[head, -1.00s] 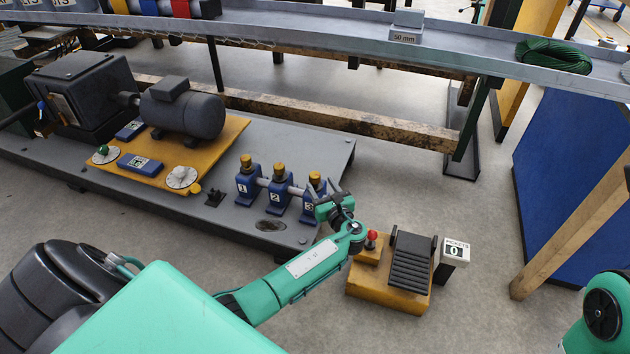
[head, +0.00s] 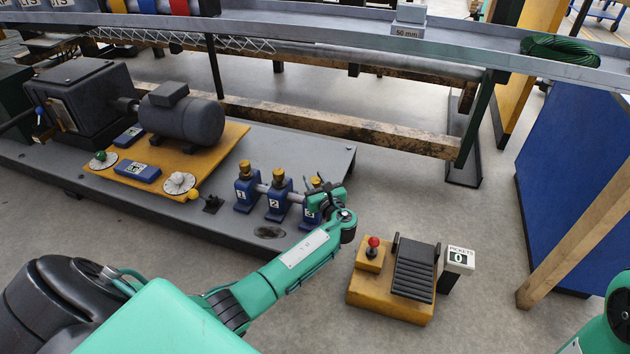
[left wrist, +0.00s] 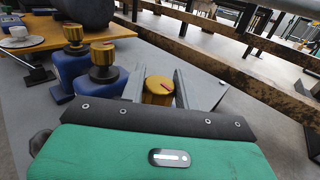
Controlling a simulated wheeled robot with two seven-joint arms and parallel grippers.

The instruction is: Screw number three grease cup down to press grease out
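The number three grease cup (head: 315,180) has a brass cap on a blue block, last in a row of three on the grey base plate. My left gripper (head: 322,188) is at this cup and partly hides it and its block. In the left wrist view the brass cap (left wrist: 158,92) with a dark line across its top sits between the two grey fingers of my left gripper (left wrist: 160,84). The fingers stand apart on either side; narrow gaps seem to show, and I see no firm contact. The cap's lower part is hidden. My right gripper is out of view.
Grease cups one (head: 245,185) and two (head: 276,192) stand close to the left on the same pipe. A motor (head: 182,115) is farther left. A yellow stand with a red-knobbed lever (head: 373,245) and a counter reading 0 (head: 458,258) stand on the floor at right.

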